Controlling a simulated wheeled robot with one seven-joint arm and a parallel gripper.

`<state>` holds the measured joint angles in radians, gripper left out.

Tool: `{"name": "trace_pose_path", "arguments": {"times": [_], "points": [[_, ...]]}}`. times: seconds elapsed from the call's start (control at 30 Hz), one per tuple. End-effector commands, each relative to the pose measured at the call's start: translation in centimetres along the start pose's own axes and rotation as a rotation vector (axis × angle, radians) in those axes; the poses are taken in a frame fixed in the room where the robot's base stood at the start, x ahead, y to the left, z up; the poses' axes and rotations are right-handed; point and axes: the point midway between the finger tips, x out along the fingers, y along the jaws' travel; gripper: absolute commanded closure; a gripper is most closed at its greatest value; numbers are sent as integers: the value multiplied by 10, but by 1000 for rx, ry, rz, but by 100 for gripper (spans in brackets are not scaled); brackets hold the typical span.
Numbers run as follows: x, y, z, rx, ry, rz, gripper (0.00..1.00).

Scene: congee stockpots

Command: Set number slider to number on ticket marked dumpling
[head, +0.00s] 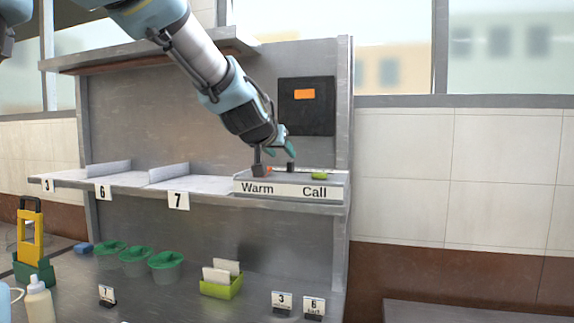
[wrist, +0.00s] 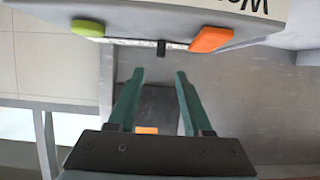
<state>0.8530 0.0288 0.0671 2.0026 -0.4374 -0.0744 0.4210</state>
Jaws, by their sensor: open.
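My gripper (head: 275,157) is open, just above the grey control box (head: 240,187) labelled Warm and Call. In the wrist view my open green fingers (wrist: 160,74) point toward the slider's small black knob (wrist: 161,48), which lies ahead of and between the tips, apart from them. In the head view the knob (head: 290,165) stands right of the fingers. Small number tickets stand on the lower counter: one with 1 (head: 107,296) at left, one with 3 (head: 283,303) and one with 6 (head: 313,308) at right. Their small words are not readable, so I cannot tell which says dumpling.
An orange button (wrist: 211,39) and a green button (wrist: 88,28) flank the knob. A dark board (head: 307,120) with an orange patch is behind. Green-lidded pots (head: 166,262) and a lime card holder (head: 222,287) stand below.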

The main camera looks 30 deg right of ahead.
Motion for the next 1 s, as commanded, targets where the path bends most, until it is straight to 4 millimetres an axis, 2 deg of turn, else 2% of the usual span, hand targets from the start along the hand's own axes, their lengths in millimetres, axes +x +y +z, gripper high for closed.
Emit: {"name": "trace_pose_path", "arguments": {"times": [0.17, 0.5, 0.6, 0.77, 1.0], "points": [[23, -1, 3, 0, -1, -2, 50], [83, -2, 0, -1, -2, -2, 50], [94, -1, -1, 0, -2, -1, 50], [104, -1, 0, 0, -1, -1, 50], [105, -1, 0, 0, 0, -1, 50]]}}
